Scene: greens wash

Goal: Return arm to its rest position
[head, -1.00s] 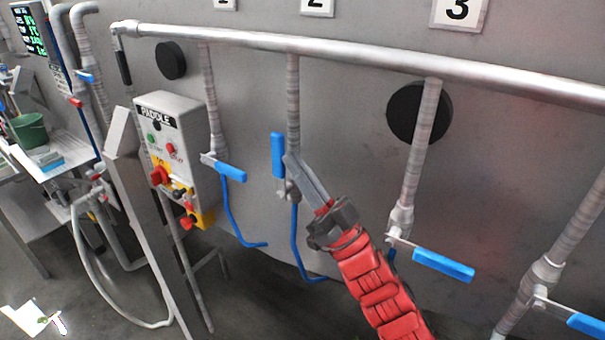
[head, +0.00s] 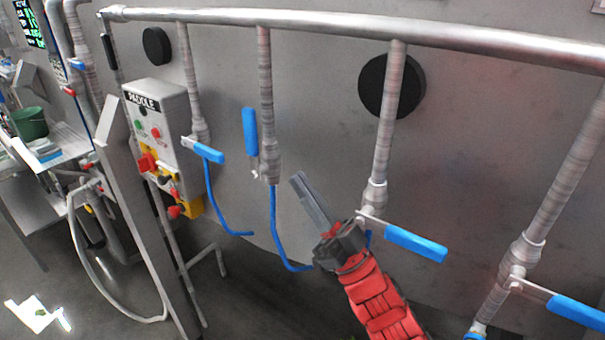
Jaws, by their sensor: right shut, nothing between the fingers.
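My right arm comes in from the bottom with its red padded sleeve. My right gripper (head: 300,182) is shut and empty, its fingers pointing up and left in front of the steel tank wall. It is to the right of and below the valve with the upright blue handle (head: 250,132), apart from it. The valve with the blue handle (head: 415,243) to the right of the gripper lies roughly level, sloping down to the right. My left gripper is not in view.
A paddle control box (head: 160,140) with buttons stands at the left. A horizontal pipe (head: 330,30) runs across the top. More blue handles (head: 208,153) sit on the vertical pipes. A green bucket (head: 28,122) stands on a table at far left.

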